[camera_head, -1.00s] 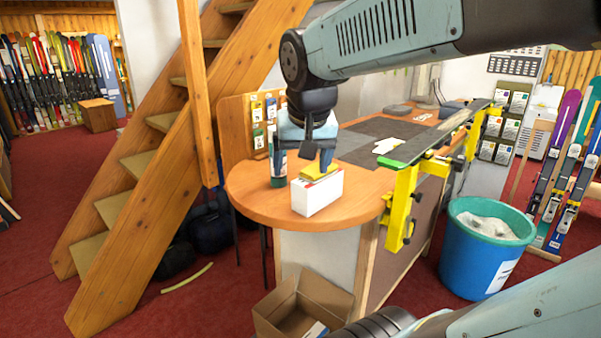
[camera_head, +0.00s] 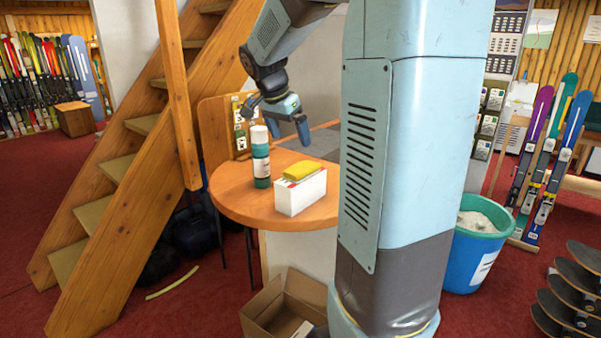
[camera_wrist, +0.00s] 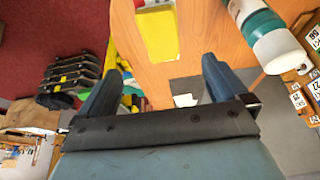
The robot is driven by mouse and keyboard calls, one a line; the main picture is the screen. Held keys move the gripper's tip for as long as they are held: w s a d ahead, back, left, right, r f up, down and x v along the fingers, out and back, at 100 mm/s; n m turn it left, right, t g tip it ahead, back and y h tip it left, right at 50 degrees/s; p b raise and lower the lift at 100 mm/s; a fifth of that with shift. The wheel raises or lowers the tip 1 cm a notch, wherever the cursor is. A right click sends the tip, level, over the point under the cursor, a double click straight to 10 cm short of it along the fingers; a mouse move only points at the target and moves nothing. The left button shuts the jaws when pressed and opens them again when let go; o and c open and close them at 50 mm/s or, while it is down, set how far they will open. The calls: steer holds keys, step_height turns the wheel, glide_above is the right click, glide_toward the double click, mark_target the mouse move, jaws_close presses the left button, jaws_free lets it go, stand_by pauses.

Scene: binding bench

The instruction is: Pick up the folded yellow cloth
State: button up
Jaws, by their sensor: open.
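The folded yellow cloth (camera_head: 301,170) lies on top of a white box (camera_head: 300,193) near the rounded end of the wooden bench. In the wrist view the cloth (camera_wrist: 159,37) shows at the top, ahead of the fingertips. My gripper (camera_head: 279,118) is open and empty, above the bench and behind the box, apart from the cloth. In the wrist view its two blue fingers (camera_wrist: 160,75) are spread wide with bench top between them.
A green and white bottle (camera_head: 261,158) stands on the bench left of the box; it also shows in the wrist view (camera_wrist: 265,35). A board with cards (camera_head: 240,120) stands behind. An open cardboard box (camera_head: 283,305) is on the floor. My arm hides the bench's right part.

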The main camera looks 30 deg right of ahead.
glide_above(301, 167)
steer(key=s+a, duration=0.1)
steer(key=a, duration=0.2)
steer(key=f, duration=0.6)
steer(key=shift+s+d+f, duration=0.1)
steer(key=shift+s+d, duration=0.05)
steer(key=shift+d, duration=0.05)
steer(key=shift+x, duration=2.65)
steer(key=shift+d, duration=0.1)
steer(key=c, duration=1.1)
steer(key=shift+r, duration=0.25)
